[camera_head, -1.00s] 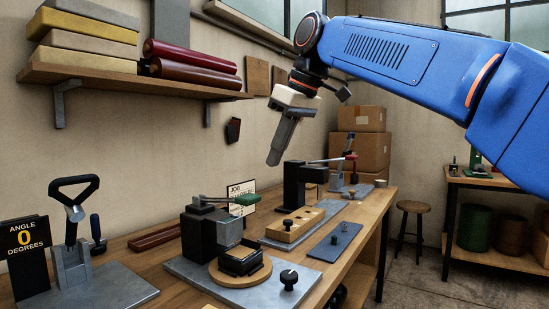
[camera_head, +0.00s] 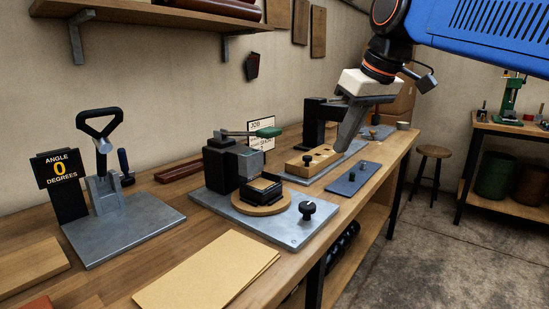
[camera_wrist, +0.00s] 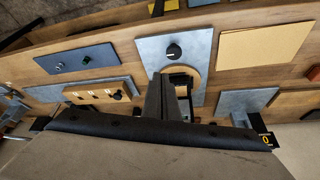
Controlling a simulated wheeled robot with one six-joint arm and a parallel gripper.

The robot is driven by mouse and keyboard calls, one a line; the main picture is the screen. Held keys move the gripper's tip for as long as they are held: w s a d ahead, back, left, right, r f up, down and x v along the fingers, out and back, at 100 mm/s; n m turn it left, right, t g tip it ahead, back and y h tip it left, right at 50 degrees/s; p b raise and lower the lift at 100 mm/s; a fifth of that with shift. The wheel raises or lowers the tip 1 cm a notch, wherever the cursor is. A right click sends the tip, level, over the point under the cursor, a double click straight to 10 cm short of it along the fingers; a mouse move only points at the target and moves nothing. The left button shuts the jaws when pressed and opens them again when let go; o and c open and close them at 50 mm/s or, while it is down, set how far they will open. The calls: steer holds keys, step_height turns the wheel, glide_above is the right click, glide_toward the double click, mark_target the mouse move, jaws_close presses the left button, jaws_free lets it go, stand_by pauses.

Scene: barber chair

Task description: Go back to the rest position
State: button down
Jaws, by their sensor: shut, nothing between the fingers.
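My gripper (camera_head: 345,140) hangs from the blue arm in the head view, pointing down above the bench, in front of the black press and the wooden block with holes. Its fingers are together and nothing shows between them. In the wrist view the fingers (camera_wrist: 160,85) reach up the middle of the picture, overlapping the round wooden turntable of the green-handled fixture. Whether the gripper is in its rest position cannot be told from the picture.
The workbench (camera_head: 90,285) holds a green-handled fixture (camera_head: 235,165), a black lever press (camera_head: 105,190), a blue plate (camera_head: 355,177) and tan sheets (camera_head: 207,272). A shelf (camera_head: 150,14) runs along the wall. A stool (camera_head: 428,165) stands on the open floor at right.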

steer(key=s+d+f+m+h, duration=0.1)
steer(key=s+d+f, duration=0.3)
steer(key=f, duration=0.6)
steer(key=s+d+f+m, duration=0.3)
steer(key=s+d+f, duration=0.2)
steer(key=s+f, duration=0.3)
steer(key=s+d+f+m+h, duration=0.1)
steer(key=s+d+f, duration=0.4)
steer(key=f, duration=0.9)
steer(key=shift+s+m+t+h, duration=0.3)
steer(key=shift+s+m+t, duration=0.1)
steer(key=shift+s+m, duration=0.5)
steer(key=c, duration=2.5)
jaws_free()
